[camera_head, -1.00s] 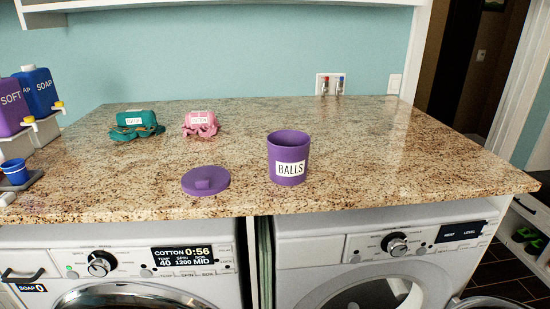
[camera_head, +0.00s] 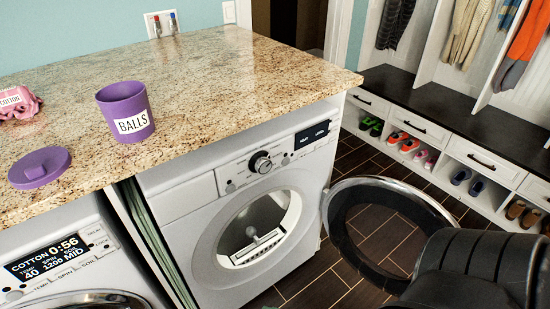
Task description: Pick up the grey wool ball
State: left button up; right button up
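No grey wool ball can be made out in the head view. A purple cup labelled BALLS (camera_head: 126,110) stands upright and uncovered on the counter at the left; the bottom of its inside is hidden. Its round purple lid (camera_head: 40,168) lies on the counter to the left of it. Neither of my grippers shows. A black ribbed part at the lower right appears to be part of my own arm.
The granite counter (camera_head: 225,75) is clear right of the cup. Below, the right washer (camera_head: 190,215) has its round door (camera_head: 338,232) swung wide open over the floor. Shoe cubbies (camera_head: 500,190) and hanging clothes (camera_head: 475,35) are at the right. A pink COTTON package (camera_head: 18,102) is at the left edge.

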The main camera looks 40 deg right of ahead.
aim_at(251, 232)
jog(key=z, duration=1.1)
